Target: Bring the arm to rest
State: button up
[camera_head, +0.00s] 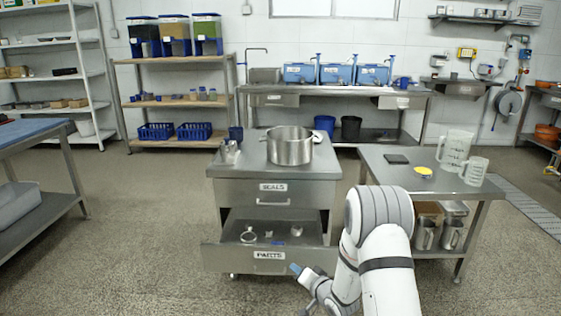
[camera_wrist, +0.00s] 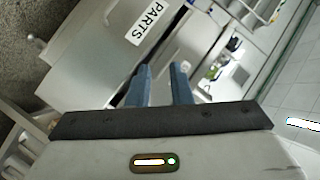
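My arm reaches forward at the lower right of the head view, with my gripper (camera_head: 296,270) low in front of the open PARTS drawer (camera_head: 222,259). In the wrist view my gripper (camera_wrist: 162,82) shows two blue fingers standing apart with nothing between them. The PARTS drawer front and its label (camera_wrist: 147,22) are close beyond the fingers in the wrist view, tilted. Whether a finger touches the drawer front, I cannot tell.
The drawer holds a few small parts (camera_head: 248,235). The closed SEALS drawer (camera_head: 272,196) is above it, and a steel pot (camera_head: 289,147) stands on the cabinet top. A steel table (camera_head: 400,171) with clear jugs (camera_head: 454,150) stands close at right. The floor (camera_head: 150,215) at left is clear.

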jog(key=s+d+r+n+g+h+p, duration=0.1)
jog(key=s+d+r+h+p, duration=0.2)
jog(key=r, duration=0.7)
jog(key=s+d+r+g+h+p, duration=0.25)
jog(key=s+r+p, duration=0.2)
jog(key=r, duration=0.45)
jog(key=s+d+r+n+g+h+p, duration=0.1)
jog(key=s+d+r+h+p, duration=0.25)
jog(key=r, duration=0.65)
jog(key=s+r+g+p, duration=0.1)
jog(key=s+r+p, duration=0.2)
jog(key=s+r, duration=0.2)
jog(key=s+r+n+g+y+p, duration=0.1)
jog(key=s+r+p, duration=0.3)
jog(key=s, duration=0.8)
jog(key=s+r+n+g+p, duration=0.1)
jog(key=s+r+g+p, duration=0.2)
jog(key=s+r, duration=0.4)
jog(key=shift+s+r+y+p, duration=0.25)
jog(key=shift+s+y+p, duration=0.25)
jog(key=shift+s, duration=0.3)
